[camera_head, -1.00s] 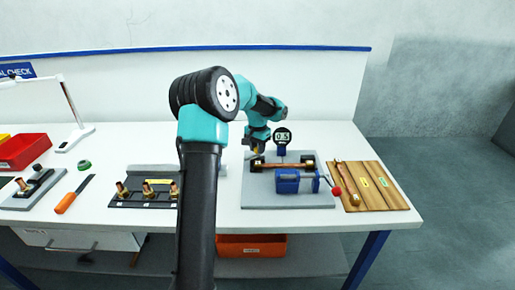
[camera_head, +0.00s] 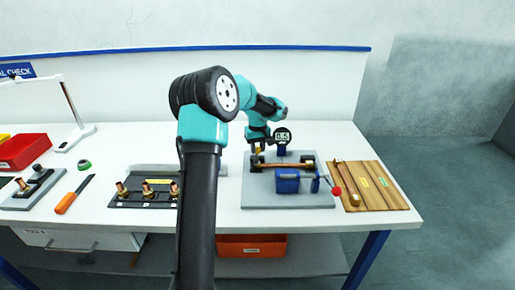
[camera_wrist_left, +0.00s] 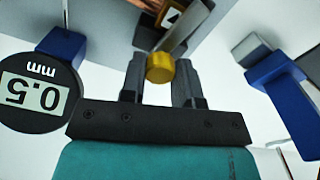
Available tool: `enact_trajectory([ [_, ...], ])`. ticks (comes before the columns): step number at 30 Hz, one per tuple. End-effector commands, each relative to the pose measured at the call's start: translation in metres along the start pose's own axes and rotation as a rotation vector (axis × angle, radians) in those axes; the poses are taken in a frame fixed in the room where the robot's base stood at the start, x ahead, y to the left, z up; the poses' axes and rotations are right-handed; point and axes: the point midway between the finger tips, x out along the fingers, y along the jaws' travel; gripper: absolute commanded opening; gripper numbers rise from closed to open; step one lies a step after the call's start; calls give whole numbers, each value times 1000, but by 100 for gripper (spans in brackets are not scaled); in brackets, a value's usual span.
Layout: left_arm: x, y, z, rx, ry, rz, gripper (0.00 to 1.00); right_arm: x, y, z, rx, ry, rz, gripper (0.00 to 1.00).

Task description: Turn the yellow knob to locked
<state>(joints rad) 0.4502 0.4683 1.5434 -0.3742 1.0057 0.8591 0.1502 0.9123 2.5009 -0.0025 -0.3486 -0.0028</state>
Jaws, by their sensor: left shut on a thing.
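The yellow knob (camera_wrist_left: 159,67) sits between the two dark fingers of my left gripper (camera_wrist_left: 160,80) in the left wrist view. The gripper is shut on it, with a finger on each side. In the head view my left gripper (camera_head: 257,144) is at the back left of the grey fixture plate (camera_head: 258,200), and the knob is mostly hidden there.
A round gauge (camera_head: 283,135) showing 0.5 stands close beside the gripper. A copper rod lies across the plate behind a blue clamp (camera_head: 288,185) with a red-ended lever (camera_head: 337,191). A wooden board (camera_head: 370,186) is at right; a dark rack (camera_head: 145,189) is at left.

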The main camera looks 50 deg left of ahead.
Motion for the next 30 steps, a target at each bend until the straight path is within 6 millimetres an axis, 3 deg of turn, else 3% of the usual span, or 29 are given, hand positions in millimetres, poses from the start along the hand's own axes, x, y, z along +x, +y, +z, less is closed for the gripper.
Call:
enact_trajectory([
  [9,-1,0,0,-160,2,1,6,0,0,0,0,0,0,43],
  [25,-1,0,0,-193,2,1,6,0,0,0,0,0,0,43],
  [26,-1,0,0,-193,2,2,31,0,0,0,0,0,0,43],
  [30,-1,0,0,-192,1,1,45,0,0,0,0,0,0,43],
])
